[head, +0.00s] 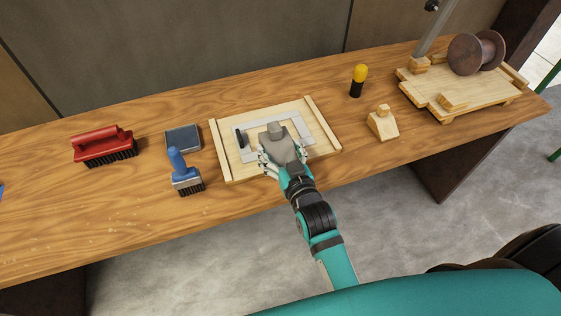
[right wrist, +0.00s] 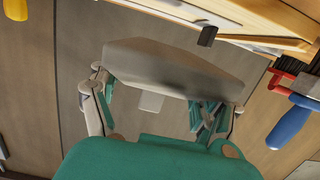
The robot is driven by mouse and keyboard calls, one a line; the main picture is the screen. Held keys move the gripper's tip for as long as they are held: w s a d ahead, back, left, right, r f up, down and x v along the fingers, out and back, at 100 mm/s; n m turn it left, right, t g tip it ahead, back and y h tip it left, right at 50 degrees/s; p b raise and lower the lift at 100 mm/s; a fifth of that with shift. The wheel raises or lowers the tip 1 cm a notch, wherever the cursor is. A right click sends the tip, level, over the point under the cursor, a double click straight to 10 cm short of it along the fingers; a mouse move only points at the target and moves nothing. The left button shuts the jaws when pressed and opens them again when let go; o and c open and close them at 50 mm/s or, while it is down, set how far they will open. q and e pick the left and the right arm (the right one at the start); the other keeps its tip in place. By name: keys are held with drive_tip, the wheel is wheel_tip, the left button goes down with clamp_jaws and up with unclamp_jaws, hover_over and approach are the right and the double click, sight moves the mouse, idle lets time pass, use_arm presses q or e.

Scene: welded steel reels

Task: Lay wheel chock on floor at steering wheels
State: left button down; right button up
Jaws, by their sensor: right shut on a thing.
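My right gripper (head: 280,155) is shut on a grey block with sloping sides (head: 276,129), which looks like the wheel chock. In the right wrist view the block (right wrist: 170,68) spans between both fingers. In the head view the gripper and block are over the front part of a wooden board with raised side strips (head: 223,158). I cannot tell whether the block touches the board. My left gripper is not in view. No steering wheels can be made out.
On the wooden bench (head: 60,215) are a red brush (head: 101,142), a blue-handled brush (head: 181,172), a grey pad (head: 183,138), a yellow-topped tool (head: 358,80), a wooden block (head: 383,122) and a wooden platform (head: 425,92) with a brown reel (head: 476,52). Bare concrete floor (head: 200,250) shows in front.

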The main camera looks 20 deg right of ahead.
sight(281, 161)
wheel_tip(281, 161, down, 4)
drive_tip(key=b, duration=0.3)
drive_tip(key=shift+s+r+b, duration=0.1)
drive_tip(key=shift+r+b, duration=0.1)
drive_tip(key=shift+b, duration=0.2)
drive_tip(key=shift+r, duration=0.15)
drive_tip(key=shift+f, duration=0.65)
drive_tip(key=o, duration=1.3)
drive_tip(key=shift+o, duration=0.2)
drive_tip(key=shift+r, duration=0.15)
